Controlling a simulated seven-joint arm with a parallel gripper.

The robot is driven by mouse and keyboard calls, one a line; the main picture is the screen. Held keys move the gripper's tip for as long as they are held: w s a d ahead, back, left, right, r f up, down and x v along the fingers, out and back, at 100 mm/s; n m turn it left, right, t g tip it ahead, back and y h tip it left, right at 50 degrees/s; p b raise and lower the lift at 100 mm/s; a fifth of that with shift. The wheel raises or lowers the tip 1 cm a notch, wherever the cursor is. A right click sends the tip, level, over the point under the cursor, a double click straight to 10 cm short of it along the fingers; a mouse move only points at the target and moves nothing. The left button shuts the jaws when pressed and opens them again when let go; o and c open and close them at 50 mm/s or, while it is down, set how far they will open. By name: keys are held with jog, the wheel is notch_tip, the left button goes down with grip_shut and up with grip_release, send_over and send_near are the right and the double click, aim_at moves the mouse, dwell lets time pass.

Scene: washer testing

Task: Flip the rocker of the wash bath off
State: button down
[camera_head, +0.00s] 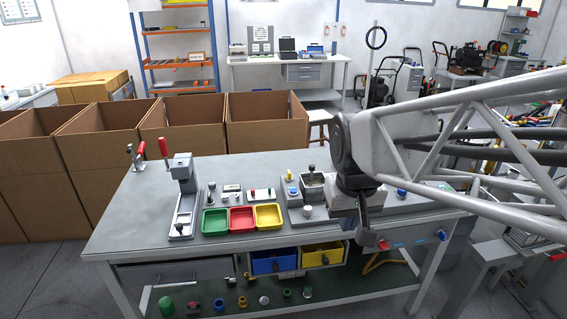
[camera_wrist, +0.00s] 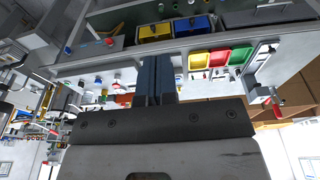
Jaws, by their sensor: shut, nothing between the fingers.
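A grey unit with an open metal basin, which looks like the wash bath (camera_head: 313,180), stands on the workbench behind and left of my gripper in the head view. A black knob rises above the basin. I cannot make out its rocker or its position. My gripper (camera_head: 366,243) points down at the bench's front edge, just left of the red knob on the front panel. In the wrist view my gripper (camera_wrist: 156,62) has its two dark fingers together with nothing between them. My wrist and arm hide part of the bench behind them.
The front panel (camera_head: 412,244) carries red and blue knobs. Green (camera_head: 215,222), red (camera_head: 241,219) and yellow (camera_head: 267,216) trays lie left of the bath. Blue (camera_head: 274,262) and yellow (camera_head: 323,254) drawers sit below. The bench's left front is clear.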

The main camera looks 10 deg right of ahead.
jog(key=w+d+f+g, duration=0.1)
jog(key=w+d+f, duration=0.2)
jog(key=w, duration=0.8)
jog(key=w+d+f+g, duration=0.1)
jog(key=w+d+f, duration=0.15)
jog(key=w, duration=0.85)
jog(key=w+d+f+g, duration=0.1)
jog(key=w+d+f, duration=0.15)
jog(key=w, duration=0.85)
jog(key=w+d+f, duration=0.6)
jog(key=w+f, duration=0.3)
jog(key=w, duration=0.1)
jog(key=shift+g, duration=0.4)
jog(key=shift+f, duration=0.25)
jog(key=f, duration=0.4)
jog(key=s+f, duration=0.1)
jog(key=f, duration=0.4)
jog(key=s+f, duration=0.1)
jog(key=f, duration=0.3)
jog(key=shift+f, duration=0.25)
